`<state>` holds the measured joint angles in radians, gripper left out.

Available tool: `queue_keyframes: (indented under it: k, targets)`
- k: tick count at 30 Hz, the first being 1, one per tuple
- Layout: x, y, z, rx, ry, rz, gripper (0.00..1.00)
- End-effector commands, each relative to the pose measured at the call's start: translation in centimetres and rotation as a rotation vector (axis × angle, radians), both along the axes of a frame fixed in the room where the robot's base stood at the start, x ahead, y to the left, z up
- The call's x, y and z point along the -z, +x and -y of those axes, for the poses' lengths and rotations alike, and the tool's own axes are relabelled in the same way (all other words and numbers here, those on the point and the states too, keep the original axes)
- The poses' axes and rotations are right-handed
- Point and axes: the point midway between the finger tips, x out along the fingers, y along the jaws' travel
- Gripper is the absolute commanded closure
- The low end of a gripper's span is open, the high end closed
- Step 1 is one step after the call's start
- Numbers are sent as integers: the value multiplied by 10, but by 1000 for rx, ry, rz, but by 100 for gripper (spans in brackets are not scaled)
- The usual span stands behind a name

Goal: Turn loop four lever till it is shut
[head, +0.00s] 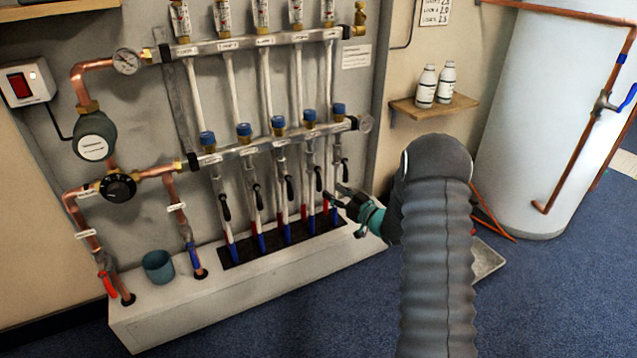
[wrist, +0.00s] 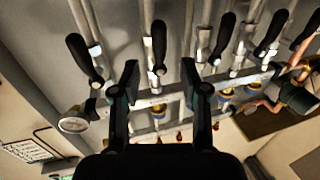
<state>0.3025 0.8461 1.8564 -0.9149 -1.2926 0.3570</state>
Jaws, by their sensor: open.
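The loop four lever (head: 318,178) is a black handle, fourth from the left on the lower manifold bar. It hangs down roughly along its pipe. In the wrist view, which is turned over, the loop four lever (wrist: 158,42) shows between my two fingers. My gripper (head: 333,196) is open and in front of the lower right of the manifold, close to this lever. In the wrist view my gripper (wrist: 159,76) has a finger on each side of the lever's line, with visible gaps. I cannot tell how deep the lever lies between them.
The loop five lever (head: 345,168) and loop three lever (head: 290,188) hang on either side. A pressure gauge (head: 365,123) sits at the bar's right end. A shelf with two bottles (head: 426,86) is on the right wall.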

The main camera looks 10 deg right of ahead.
Motion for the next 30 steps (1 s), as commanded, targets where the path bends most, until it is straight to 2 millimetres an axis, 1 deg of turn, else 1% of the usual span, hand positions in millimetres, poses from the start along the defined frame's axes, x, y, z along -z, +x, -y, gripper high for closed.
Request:
queue_keyframes:
  k: [1, 6, 12, 18, 26, 27, 29, 30]
  targets:
    - [0, 9, -6, -3, -1, 1, 55]
    - [0, 34, -22, -1, -1, 0, 55]
    - [0, 56, -35, 0, -1, 1, 55]
    - [0, 64, -40, 1, -1, -1, 55]
    - [0, 65, -41, 1, -1, -1, 55]
    - [0, 65, -41, 1, -1, -1, 66]
    - [0, 65, -41, 1, -1, -1, 80]
    - [0, 65, -41, 1, -1, -1, 90]
